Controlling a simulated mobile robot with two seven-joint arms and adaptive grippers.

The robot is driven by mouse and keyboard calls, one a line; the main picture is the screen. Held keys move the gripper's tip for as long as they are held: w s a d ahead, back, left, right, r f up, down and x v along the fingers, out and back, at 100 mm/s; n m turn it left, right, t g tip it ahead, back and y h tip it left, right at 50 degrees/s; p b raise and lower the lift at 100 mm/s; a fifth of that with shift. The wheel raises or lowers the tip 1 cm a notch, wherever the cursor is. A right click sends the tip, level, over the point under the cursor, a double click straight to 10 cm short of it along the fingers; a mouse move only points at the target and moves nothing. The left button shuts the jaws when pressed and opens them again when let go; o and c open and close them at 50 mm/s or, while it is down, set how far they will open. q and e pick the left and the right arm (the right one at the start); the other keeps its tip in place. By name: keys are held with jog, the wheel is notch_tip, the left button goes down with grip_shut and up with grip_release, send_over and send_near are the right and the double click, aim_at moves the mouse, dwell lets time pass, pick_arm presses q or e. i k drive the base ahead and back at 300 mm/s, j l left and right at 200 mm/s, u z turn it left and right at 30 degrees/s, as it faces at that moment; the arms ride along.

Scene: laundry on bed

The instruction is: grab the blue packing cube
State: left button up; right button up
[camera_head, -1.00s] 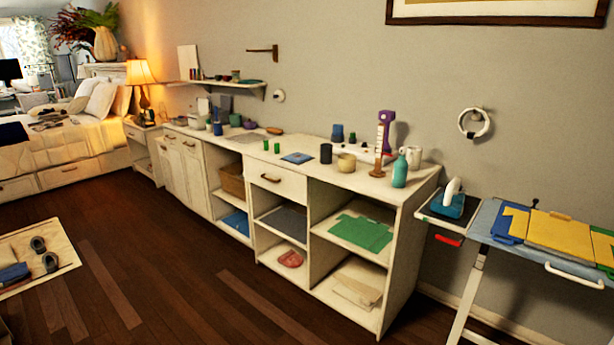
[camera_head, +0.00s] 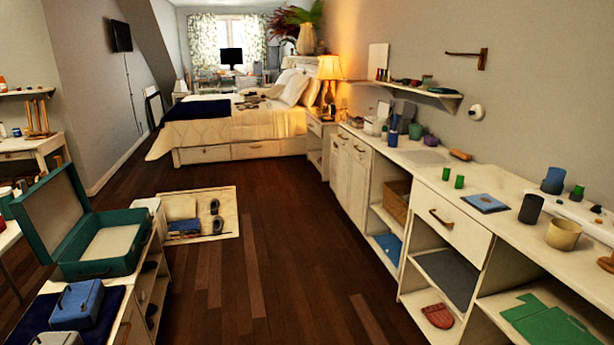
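A blue-grey box-like cube with a handle (camera_head: 78,303), which looks like a blue packing cube, sits on a dark blue cloth (camera_head: 110,310) at the lower left. Neither of my grippers shows in the head view.
A long white counter (camera_head: 420,180) with cups and shelves runs along the right. A bed (camera_head: 240,125) is at the back. The dark wood floor (camera_head: 275,270) between is clear.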

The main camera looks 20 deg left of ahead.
aim_at(67, 316)
jog(key=i+j+u, duration=0.15)
jog(key=i+u, duration=0.5)
jog(key=u, duration=0.15)
jog(key=i+u, duration=0.4)
jog(key=k+l, duration=0.05)
